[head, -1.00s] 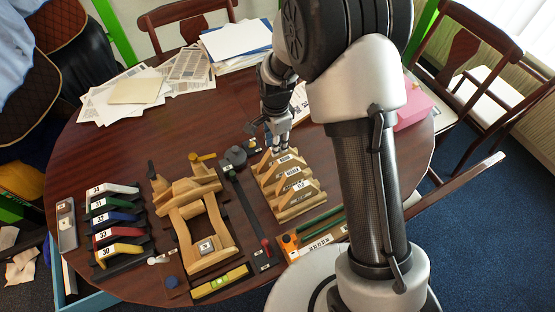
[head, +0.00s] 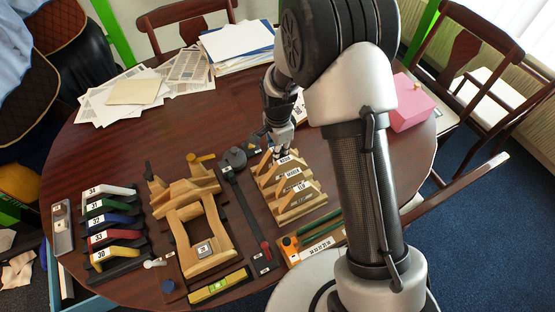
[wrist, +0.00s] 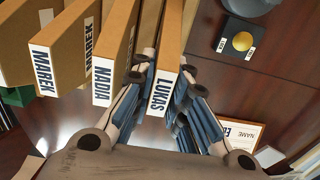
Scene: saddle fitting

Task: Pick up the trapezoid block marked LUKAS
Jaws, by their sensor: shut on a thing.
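The trapezoid block marked LUKAS (wrist: 172,40) is wooden, with its white label facing the camera in the wrist view. My gripper (wrist: 165,78) has one finger on each side of it near the label and is shut on it. In the head view my gripper (head: 282,153) is at the far end of the wooden row, over the farthest block (head: 267,162). Beside LUKAS on the left in the wrist view stand the NADIA block (wrist: 117,40) and the MAREK block (wrist: 62,45). The LUKAS block still stands in line with the others.
A wooden saddle frame (head: 183,232) and a dark bar with a red part (head: 243,210) lie left of the row. A round dark weight (head: 234,157) is close to my gripper's left. Papers (head: 130,95) lie behind.

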